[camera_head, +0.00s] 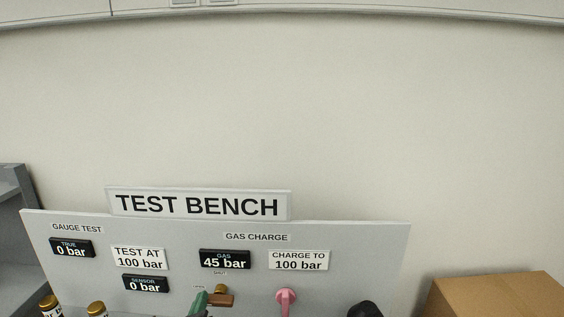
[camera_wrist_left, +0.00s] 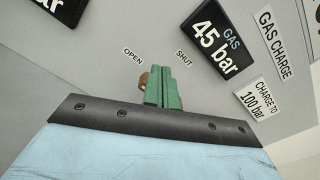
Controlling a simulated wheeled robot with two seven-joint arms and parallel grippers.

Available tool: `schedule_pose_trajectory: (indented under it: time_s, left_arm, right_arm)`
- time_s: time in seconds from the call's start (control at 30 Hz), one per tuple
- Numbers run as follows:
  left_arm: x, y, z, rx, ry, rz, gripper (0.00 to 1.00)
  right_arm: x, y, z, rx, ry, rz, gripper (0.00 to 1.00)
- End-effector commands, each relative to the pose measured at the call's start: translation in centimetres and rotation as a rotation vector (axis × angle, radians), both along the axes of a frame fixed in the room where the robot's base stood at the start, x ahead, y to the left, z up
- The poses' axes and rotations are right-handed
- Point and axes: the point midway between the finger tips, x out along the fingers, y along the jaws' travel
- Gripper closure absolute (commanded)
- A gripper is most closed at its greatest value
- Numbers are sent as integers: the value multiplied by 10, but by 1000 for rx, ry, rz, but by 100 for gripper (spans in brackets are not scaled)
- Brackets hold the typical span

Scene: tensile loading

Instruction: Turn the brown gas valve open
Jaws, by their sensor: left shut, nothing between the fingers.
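The brown gas valve (camera_head: 223,300) is on the grey panel, below the GAS display, which reads 45 bar. A small SHUT label (camera_head: 219,272) is above it and a small OPEN label (camera_wrist_left: 133,56) is up and left of it in the left wrist view. My left gripper (camera_head: 200,301) has green fingers, shut with nothing between them, at the left side of the brown handle. In the left wrist view the fingers (camera_wrist_left: 163,88) cover most of the valve; brown edges (camera_wrist_left: 145,79) show beside them. I cannot tell whether they touch it. My right gripper is not in view.
A pink valve (camera_head: 286,298) is to the right under the CHARGE TO 100 bar sign (camera_head: 298,260). A dark rounded shape (camera_head: 365,309) is at the bottom edge. Gold-topped items (camera_head: 96,308) are at lower left. A cardboard box (camera_head: 500,295) is at right.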

Motion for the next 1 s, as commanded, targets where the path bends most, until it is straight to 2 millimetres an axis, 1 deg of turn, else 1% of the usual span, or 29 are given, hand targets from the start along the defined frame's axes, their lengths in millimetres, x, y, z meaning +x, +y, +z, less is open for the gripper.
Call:
schedule_pose_trajectory:
  time_s: [0.33,0.4,0.47,0.8,0.9,1.0]
  left_arm:
    - [0,6,7,1,0,0,100]
    - [-2,6,6,1,1,0,100]
    - [-7,6,5,1,1,0,100]
    - [-48,7,5,1,2,0,100]
    - [-56,8,6,0,0,1,100]
    - [-60,8,6,-1,1,1,100]
  right_arm:
    - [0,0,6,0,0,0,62]
    - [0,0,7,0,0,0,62]
    - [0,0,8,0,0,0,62]
    - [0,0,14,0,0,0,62]
    - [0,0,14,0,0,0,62]
    - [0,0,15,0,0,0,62]
